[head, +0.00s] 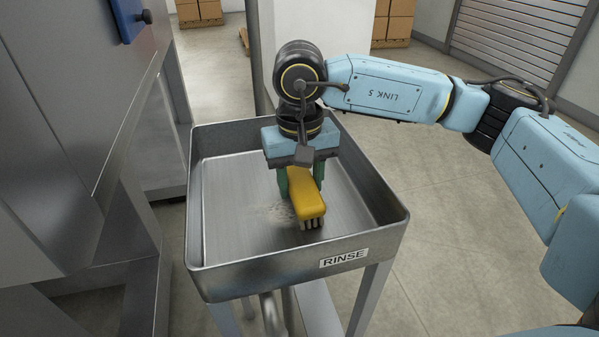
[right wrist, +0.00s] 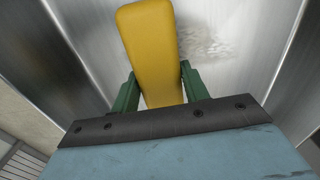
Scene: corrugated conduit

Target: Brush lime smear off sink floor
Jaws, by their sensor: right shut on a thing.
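The metal sink (head: 235,247), labelled RINSE, stands in the middle of the head view. A pale, mottled lime smear (head: 272,211) lies on its floor, left of the brush; it also shows in the right wrist view (right wrist: 205,42). My right gripper (head: 302,182) is inside the sink, its green fingers shut on the yellow brush (head: 309,205). The brush's dark bristles (head: 311,224) point down close to the sink floor; I cannot tell if they touch. In the right wrist view the brush (right wrist: 152,50) sits between both fingers. My left gripper is not in view.
The sink has raised walls on all sides. A tall metal cabinet (head: 50,130) stands close on the left. A pole (head: 256,60) rises behind the sink. Cardboard boxes (head: 393,22) and a shutter (head: 515,35) are far back. The floor at right is clear.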

